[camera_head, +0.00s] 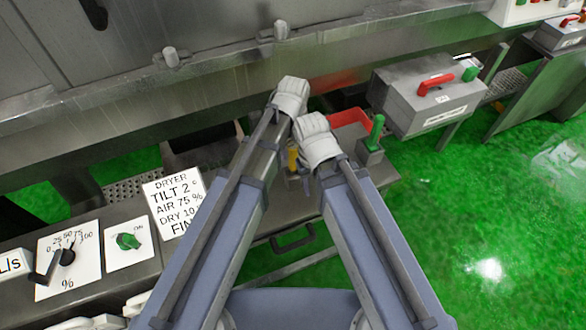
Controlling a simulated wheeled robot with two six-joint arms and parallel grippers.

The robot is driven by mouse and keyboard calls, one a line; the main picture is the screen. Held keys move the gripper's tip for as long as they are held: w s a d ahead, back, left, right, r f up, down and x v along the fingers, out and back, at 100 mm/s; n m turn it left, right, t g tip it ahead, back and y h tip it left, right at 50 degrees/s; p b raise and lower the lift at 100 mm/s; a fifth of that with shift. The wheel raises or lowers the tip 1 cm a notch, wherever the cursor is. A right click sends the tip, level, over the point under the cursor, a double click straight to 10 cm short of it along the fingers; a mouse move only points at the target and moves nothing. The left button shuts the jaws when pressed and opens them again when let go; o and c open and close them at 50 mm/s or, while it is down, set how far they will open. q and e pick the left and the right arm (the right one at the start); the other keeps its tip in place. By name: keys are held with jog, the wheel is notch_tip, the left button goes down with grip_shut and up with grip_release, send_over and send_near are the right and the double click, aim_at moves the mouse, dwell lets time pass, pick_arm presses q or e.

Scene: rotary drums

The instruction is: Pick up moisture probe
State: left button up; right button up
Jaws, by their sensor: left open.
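No label marks the moisture probe, and I cannot tell for sure which thing it is. A green upright handle (375,131) stands in a small grey block just right of my arms. A small yellow piece (292,158) shows in the gap between my arms, partly covered. Both stand at a grey metal cart or tray top (285,209). My left gripper (304,178) shows only in small part in that gap, open, near the yellow piece; my arm links hide most of it. My right gripper is hidden from this view.
A red tray (350,117) lies behind the green handle. A grey box with a red handle (436,84) stands to the right. Dials and a sign (174,201) are on the left panel. A metal machine wall (120,115) closes the back. Green floor (480,190) is open right.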

aim_at(293, 166)
pick_arm(q)
notch_tip(293, 166, down, 4)
jog(key=b, duration=0.2)
jog(key=shift+s+a+r+b, duration=0.1)
jog(key=shift+r+b, duration=0.15)
jog(key=shift+b, duration=0.05)
jog(key=shift+r, duration=0.1)
grip_shut()
dwell(1.0)
